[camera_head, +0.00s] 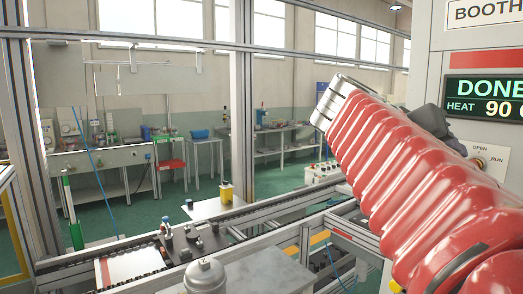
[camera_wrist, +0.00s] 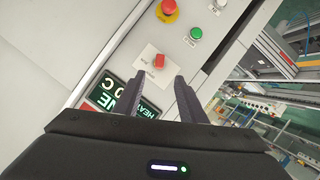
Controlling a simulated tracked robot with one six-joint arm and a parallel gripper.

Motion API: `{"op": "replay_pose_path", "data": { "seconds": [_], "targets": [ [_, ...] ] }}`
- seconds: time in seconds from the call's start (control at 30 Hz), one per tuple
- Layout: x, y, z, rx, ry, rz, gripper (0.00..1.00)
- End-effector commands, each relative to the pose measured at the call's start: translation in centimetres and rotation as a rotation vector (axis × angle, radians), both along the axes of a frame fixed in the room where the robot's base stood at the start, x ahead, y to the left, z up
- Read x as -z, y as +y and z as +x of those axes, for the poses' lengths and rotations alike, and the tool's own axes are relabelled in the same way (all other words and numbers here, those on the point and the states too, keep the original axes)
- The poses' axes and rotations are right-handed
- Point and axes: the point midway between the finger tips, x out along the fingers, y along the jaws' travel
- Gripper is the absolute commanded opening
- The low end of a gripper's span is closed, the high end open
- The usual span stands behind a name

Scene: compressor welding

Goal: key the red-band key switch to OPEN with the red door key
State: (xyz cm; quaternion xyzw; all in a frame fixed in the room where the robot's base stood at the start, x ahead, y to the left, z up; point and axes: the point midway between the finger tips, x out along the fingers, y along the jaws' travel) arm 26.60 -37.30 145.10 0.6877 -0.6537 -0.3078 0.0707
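The key switch plate (camera_head: 488,157) is on the booth panel at the right of the head view, marked OPEN at upper left and RUN at right. In the wrist view the white switch plate (camera_wrist: 148,57) has a small red block (camera_wrist: 159,61) at its middle, which looks like the red key's head in the switch. My gripper (camera_wrist: 158,80) is open, its two dark fingers apart, with the red block just beyond the tips and between them. No contact shows. In the head view my dark gripper (camera_head: 440,128) is beside the switch; its fingertips are hard to make out.
A green display (camera_head: 486,98) reads DONE and HEAT 90, under a red band (camera_head: 485,59). In the wrist view a red button (camera_wrist: 168,8) on yellow and a green button (camera_wrist: 196,33) are near the switch. A conveyor with a fixture plate (camera_head: 190,242) runs below.

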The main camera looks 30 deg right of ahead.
Motion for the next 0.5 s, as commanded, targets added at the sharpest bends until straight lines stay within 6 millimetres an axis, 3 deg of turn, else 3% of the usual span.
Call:
{"op": "replay_pose_path", "data": {
  "seconds": [0.5],
  "targets": [
    [2.1,-5.7,-0.3,0.003,0.002,0.002,0.38]
  ]
}}
